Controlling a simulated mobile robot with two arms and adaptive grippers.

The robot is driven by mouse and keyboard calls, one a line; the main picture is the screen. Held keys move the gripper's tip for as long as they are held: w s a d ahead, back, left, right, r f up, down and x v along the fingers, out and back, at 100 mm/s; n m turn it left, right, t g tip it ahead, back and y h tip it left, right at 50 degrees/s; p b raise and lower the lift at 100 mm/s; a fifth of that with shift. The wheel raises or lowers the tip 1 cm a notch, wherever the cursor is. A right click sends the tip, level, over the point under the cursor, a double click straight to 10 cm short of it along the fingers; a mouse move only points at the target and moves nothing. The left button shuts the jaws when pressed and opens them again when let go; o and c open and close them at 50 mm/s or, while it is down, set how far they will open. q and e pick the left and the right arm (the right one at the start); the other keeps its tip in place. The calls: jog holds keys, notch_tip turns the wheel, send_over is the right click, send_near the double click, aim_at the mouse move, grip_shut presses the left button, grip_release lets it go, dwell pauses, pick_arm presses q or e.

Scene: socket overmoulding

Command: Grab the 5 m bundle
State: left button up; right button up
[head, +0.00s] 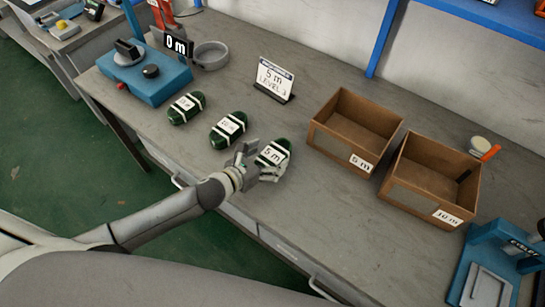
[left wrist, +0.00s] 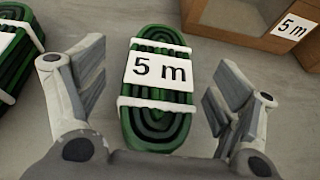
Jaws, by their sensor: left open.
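The 5 m bundle (head: 274,154) is a dark green coil with white bands and a "5 m" label, lying on the workbench. It also shows in the left wrist view (left wrist: 157,110), upright in the picture between my fingers. My left gripper (head: 256,165) is open at the near left end of the bundle, and its fingers (left wrist: 155,92) stand on either side with gaps. My right gripper is not in view.
Two similar green bundles (head: 228,129) (head: 186,107) lie to the left. Open cardboard boxes labelled 5 m (head: 345,151) and 10 m (head: 420,201) stand to the right. A blue machine (head: 148,82) is at the far left.

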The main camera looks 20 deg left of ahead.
aim_at(273, 154)
pick_arm(q)
jog(key=shift+x, duration=1.55)
jog(key=shift+s, duration=0.1)
jog(key=shift+c, duration=0.4)
jog(key=c, duration=1.1)
